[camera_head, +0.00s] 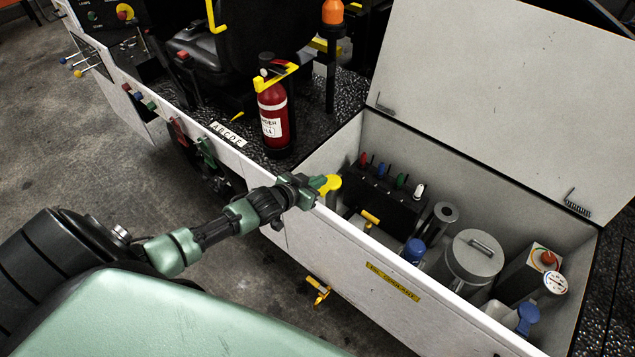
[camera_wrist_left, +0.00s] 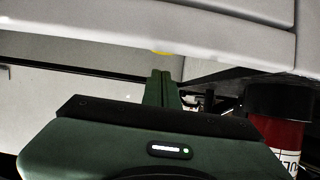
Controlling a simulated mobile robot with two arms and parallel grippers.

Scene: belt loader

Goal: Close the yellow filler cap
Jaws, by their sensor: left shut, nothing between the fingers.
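The yellow filler cap (camera_head: 332,183) shows in the head view at the left inner corner of the open white compartment (camera_head: 430,285). My left gripper (camera_head: 321,182) is right beside it on its left side, with its fingers together and nothing held. The fingertips overlap the cap's left edge in the picture; I cannot tell if they touch it. In the left wrist view, the shut fingers (camera_wrist_left: 161,82) point up, and a small yellow sliver shows just above their tips. The cap's hinge and seating are too small to make out. My right gripper is not in view.
The compartment's lid (camera_head: 500,90) stands raised. Inside are a black valve block (camera_head: 384,200), a round grey canister (camera_head: 470,262), blue caps (camera_head: 413,250) and a gauge. A red fire extinguisher (camera_head: 274,115) stands behind my left gripper. Levers (camera_head: 205,150) line the side panel.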

